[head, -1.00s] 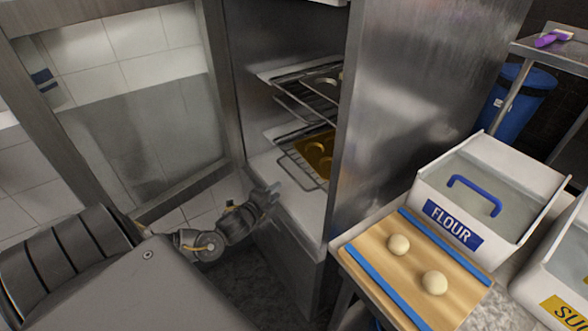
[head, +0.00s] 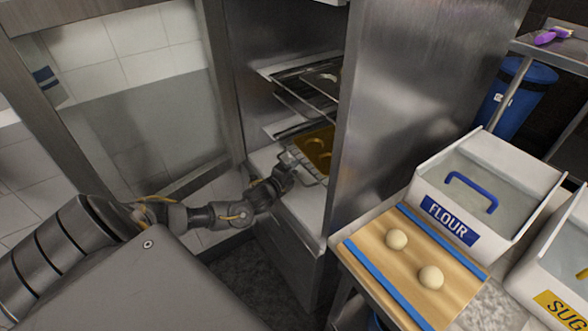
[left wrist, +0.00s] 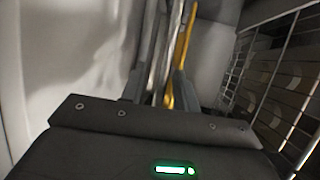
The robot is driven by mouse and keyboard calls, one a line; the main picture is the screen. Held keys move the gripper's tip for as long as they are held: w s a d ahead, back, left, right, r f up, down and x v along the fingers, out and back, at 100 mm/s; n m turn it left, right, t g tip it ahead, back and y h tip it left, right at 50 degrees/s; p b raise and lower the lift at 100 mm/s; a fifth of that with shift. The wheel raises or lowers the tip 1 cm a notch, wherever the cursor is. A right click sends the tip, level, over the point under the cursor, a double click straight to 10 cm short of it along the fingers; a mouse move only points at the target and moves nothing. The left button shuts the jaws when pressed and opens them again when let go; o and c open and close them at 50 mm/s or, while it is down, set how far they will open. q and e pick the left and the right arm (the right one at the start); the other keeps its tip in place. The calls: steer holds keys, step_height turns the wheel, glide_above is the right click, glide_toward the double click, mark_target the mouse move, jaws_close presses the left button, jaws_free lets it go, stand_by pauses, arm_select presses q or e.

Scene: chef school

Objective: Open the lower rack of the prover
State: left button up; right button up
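The prover's door stands open, and its lower rack (head: 313,176) is a wire shelf inside the cabinet. A golden tray with rounded dough shapes (head: 318,146) sits on this rack. My left gripper (head: 287,158) is at the rack's front left edge. In the left wrist view, the left gripper's fingers (left wrist: 160,90) are apart, with thin metal bars and the yellow tray edge seen between or just beyond them. I cannot tell whether the fingers touch the rack. More wire grid (left wrist: 268,80) shows at the right. My right gripper is not in view.
The upper rack (head: 305,90) is above the lower one. The glass door (head: 150,130) is to the left. The steel side wall (head: 400,100) bounds the right. A board with two dough balls (head: 415,260) and a flour bin (head: 485,190) stand on the right counter.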

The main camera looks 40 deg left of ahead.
arm_select(q)
steer(key=shift+w, duration=0.2)
jaws_close()
steer(key=shift+d+f, duration=0.1)
